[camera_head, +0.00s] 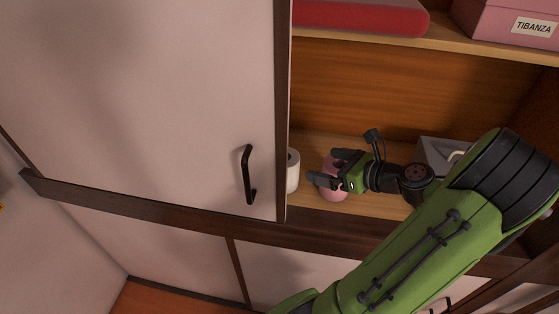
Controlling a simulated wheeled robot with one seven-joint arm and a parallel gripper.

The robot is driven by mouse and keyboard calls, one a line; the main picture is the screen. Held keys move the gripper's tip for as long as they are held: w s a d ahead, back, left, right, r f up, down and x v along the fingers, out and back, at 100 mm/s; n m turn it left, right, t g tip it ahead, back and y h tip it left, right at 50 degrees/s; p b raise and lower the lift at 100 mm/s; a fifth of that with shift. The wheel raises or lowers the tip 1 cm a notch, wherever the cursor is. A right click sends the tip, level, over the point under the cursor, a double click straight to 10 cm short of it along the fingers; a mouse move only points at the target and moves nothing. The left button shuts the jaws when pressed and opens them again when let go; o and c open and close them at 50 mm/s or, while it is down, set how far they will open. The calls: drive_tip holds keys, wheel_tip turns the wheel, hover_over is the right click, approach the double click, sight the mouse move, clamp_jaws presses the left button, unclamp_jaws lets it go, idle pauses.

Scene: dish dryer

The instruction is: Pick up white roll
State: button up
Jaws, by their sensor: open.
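The white roll (293,170) stands upright on the lower cabinet shelf, just right of the cabinet door's edge. The door hides its left part. My gripper (312,168) is inside the cabinet opening, right of the white roll, with its fingers pointing left toward it. The gripper is open, with one finger above the other in the picture. A pink round object (335,190), perhaps another roll, shows behind and between the fingers. The gripper covers part of it, and I cannot tell whether they touch.
The light cabinet door (140,100) with a black handle (248,175) covers the left side. A grey box (437,151) stands on the shelf at right, partly hidden by my arm. Above, an upper shelf (440,48) holds a red item (360,18) and a pink box labelled TIBANZA (505,22).

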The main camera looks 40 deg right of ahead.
drive_tip(key=b+x, duration=0.2)
drive_tip(key=x, duration=1.2)
drive_tip(key=shift+f, duration=0.15)
drive_tip(key=shift+s+a, duration=0.15)
drive_tip(key=shift+c, duration=0.8)
drive_tip(key=c, duration=1)
